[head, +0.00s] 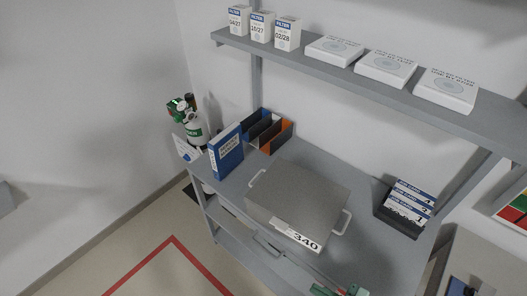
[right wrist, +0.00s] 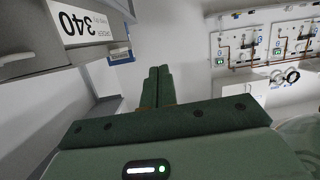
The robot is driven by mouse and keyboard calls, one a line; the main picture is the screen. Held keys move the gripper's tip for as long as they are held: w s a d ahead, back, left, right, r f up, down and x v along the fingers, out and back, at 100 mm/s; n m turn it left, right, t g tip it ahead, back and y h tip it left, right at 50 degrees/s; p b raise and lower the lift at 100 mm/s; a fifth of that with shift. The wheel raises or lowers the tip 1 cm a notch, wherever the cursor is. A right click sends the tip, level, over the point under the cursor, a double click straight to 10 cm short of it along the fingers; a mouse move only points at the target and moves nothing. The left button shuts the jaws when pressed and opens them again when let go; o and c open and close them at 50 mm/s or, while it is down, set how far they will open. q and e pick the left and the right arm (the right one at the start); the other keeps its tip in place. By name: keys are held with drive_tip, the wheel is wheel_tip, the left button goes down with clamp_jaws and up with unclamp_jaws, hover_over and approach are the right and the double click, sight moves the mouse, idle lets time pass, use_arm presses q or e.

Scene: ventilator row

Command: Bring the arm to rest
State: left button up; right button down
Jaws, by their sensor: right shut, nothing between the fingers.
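My right gripper (head: 318,290) shows at the bottom edge of the head view, partly cut off by the frame. It is just in front of the workbench's front edge. In the right wrist view its two green fingers (right wrist: 158,72) lie against each other, shut and empty. A grey box (head: 298,198) with side handles and a label reading 340 stands on the workbench (head: 350,262), beyond the gripper. The box's label (right wrist: 80,22) also shows at the upper left of the right wrist view. The fingers are apart from the box. My left gripper is not in view.
A blue binder (head: 226,152), an open file holder (head: 266,131) and a card rack (head: 405,209) stand on the bench. A shelf (head: 390,88) above carries several boxes. A green-and-white cylinder (head: 194,128) stands at the left. Open floor with red tape (head: 174,238) lies left of the bench.

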drive_tip(key=s+d+f+m+h+b, duration=0.1)
drive_tip(key=d+f+m+h+b, duration=0.15)
drive_tip(key=f, duration=0.65)
drive_tip(key=s+d+f+m+g+h+b, duration=0.1)
drive_tip(key=s+d+f+h+b, duration=0.2)
drive_tip(key=f, duration=0.6)
drive_tip(key=d+f+m+h+b, duration=0.1)
drive_tip(key=d+f+h+b, duration=0.3)
drive_tip(key=f, duration=0.4)
drive_tip(key=s+f+m+g+h+b, duration=0.1)
drive_tip(key=s+f+g+b, duration=0.1)
drive_tip(key=s+f, duration=0.5)
drive_tip(key=s+d+f+m+g+h+b, duration=0.1)
drive_tip(key=s+f+g, duration=0.4)
drive_tip(key=s, duration=0.7)
wheel_tip(320, 180, down, 2)
drive_tip(key=shift+s+f+m+b, duration=0.15)
drive_tip(key=shift+m+b, duration=0.3)
drive_tip(key=shift+b, duration=0.55)
